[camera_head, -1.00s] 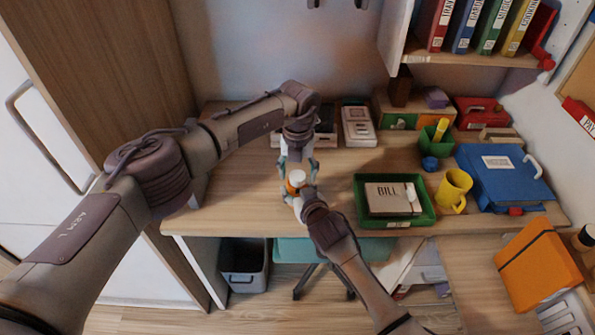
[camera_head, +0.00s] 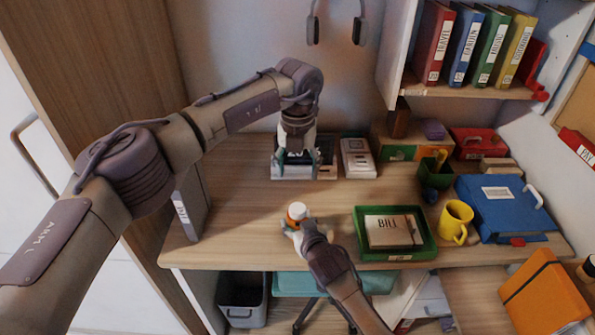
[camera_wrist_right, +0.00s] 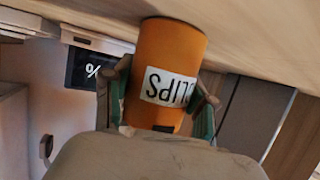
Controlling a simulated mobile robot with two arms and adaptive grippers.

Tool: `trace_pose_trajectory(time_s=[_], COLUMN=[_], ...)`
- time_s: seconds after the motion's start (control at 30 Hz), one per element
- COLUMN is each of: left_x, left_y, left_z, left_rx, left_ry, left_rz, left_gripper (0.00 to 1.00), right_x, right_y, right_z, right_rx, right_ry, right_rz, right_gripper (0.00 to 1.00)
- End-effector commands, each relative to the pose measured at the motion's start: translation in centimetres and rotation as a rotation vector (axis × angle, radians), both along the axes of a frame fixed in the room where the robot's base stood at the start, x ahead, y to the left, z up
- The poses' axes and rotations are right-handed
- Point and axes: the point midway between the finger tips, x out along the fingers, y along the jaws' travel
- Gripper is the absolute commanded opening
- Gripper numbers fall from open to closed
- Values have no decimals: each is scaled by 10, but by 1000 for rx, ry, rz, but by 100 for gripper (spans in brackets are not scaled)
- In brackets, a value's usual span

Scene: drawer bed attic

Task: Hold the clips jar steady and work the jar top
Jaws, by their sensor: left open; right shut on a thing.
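The clips jar (camera_head: 293,224) is orange with a white jar top (camera_head: 297,210) on it, near the front edge of the desk. In the right wrist view the orange jar body (camera_wrist_right: 185,48) fills the middle, its CLIPS label upside down; the top does not show there. My right gripper (camera_head: 299,230) is shut on the jar, with a finger on each side of the body. My left gripper (camera_head: 298,162) is open and empty, pointing down above the desk behind the jar, apart from the jar top.
A green tray (camera_head: 428,242) with a BILL box (camera_head: 392,230) lies right of the jar. The desk (camera_head: 240,215) left of the jar is clear.

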Motion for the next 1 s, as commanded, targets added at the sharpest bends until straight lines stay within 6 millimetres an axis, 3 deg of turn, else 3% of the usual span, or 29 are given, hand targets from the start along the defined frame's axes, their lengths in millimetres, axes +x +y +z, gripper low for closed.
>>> trace_pose_trajectory(time_s=[0.13, 0.17, 0.3, 0.73, 1.0], left_x=[0, 0, 0, 0, 0], left_y=[0, 0, 0, 0, 0], left_z=[0, 0, 0, -1, -1], left_rx=[0, 0, 0, 0, 0], left_ry=[0, 0, 0, 0, 0], left_rz=[0, 0, 0, 0, 0], left_gripper=[67, 67, 67, 67, 67], right_x=[0, 0, 0, -5, -46], right_y=[0, 0, 0, -2, -18], right_z=[0, 0, 0, 2, 19], right_rx=[0, 0, 0, 1, 1], right_ry=[1, 1, 1, 0, 1], right_rz=[0, 0, 0, 0, 0], right_gripper=[17, 62, 85, 86, 86])
